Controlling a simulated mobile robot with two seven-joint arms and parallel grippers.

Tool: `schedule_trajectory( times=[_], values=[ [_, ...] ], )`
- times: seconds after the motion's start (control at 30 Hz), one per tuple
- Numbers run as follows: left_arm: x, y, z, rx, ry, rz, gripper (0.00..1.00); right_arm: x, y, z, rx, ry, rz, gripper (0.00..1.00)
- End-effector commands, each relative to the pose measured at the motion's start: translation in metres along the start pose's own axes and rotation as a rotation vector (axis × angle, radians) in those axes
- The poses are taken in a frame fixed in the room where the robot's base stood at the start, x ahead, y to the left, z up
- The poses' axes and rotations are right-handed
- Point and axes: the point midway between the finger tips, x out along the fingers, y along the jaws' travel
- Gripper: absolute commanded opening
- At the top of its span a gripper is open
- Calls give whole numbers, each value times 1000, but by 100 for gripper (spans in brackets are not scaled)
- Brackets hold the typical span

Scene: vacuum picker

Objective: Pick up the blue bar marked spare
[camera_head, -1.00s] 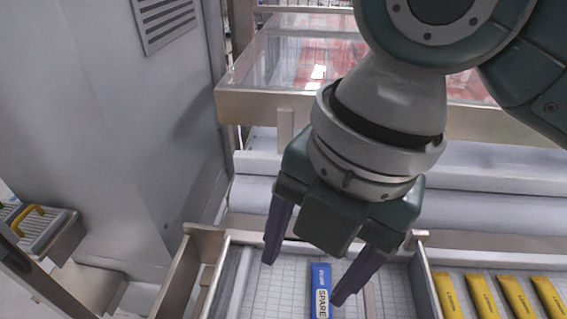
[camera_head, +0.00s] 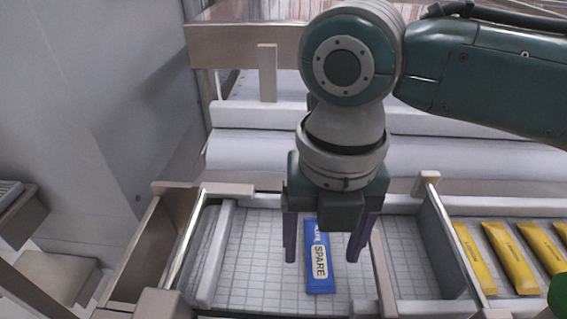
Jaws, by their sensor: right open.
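The blue bar (camera_head: 319,275) lies flat in a shallow bin (camera_head: 255,262) with a grid-lined floor. Its white label reads "SPARE", and its long side runs away from me. My right gripper (camera_head: 322,256) points down over the far part of the bar. It is open, with one dark finger to the left of the bar and the other to the right. The fingers look apart from the bar, and its far end is partly hidden behind the gripper body. How high the fingertips are above the bin floor is hard to tell. My left gripper is not in view.
Several yellow bars (camera_head: 513,256) lie in the compartment to the right. A divider (camera_head: 382,275) stands close to the right finger, and a rail (camera_head: 217,255) runs along the bin's left. A grey wall panel (camera_head: 95,110) rises at left.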

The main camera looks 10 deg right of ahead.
Motion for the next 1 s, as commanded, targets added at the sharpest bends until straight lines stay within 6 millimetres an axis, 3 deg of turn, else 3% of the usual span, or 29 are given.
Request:
schedule_trajectory(
  times=[0.13,0.4,1.0],
  values=[
    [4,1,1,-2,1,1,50,19,0,-1,0,2,-1,75],
    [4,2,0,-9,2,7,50,21,0,0,-1,-1,0,74],
    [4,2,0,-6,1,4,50,21,0,0,0,-1,0,6]
  ],
)
